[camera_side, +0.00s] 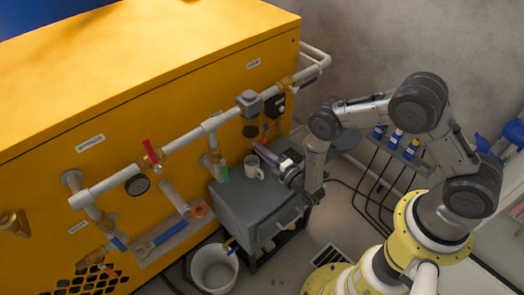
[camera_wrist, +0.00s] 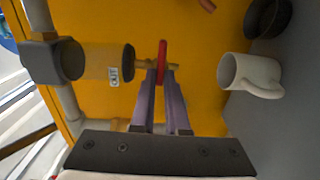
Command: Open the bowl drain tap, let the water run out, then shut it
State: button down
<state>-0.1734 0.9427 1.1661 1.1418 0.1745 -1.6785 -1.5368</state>
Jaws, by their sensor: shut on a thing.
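The filter bowl (camera_wrist: 100,60) hangs from a grey head (camera_wrist: 50,60) and ends in a dark cap (camera_wrist: 128,62). A brass drain tap (camera_wrist: 146,64) sticks out of the cap, with a red handle (camera_wrist: 162,58) standing across its axis. My gripper (camera_wrist: 161,75) has its two fingertips at the red handle and is shut on it. In the side view my gripper (camera_side: 260,148) reaches in below the grey head (camera_side: 250,103); the small tap is hard to make out there. The water level and any running water cannot be made out.
A white mug (camera_wrist: 250,75) stands close beside the tap; it also shows on the grey cabinet (camera_side: 230,195) in the side view. A white bucket (camera_side: 214,268) stands on the floor. Pipes with a red-lever valve (camera_side: 150,151) run along the yellow housing (camera_side: 120,110).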

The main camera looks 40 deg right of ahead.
dwell(0.3)
jog(key=c, duration=0.9)
grip_release()
jog(key=s, duration=1.4)
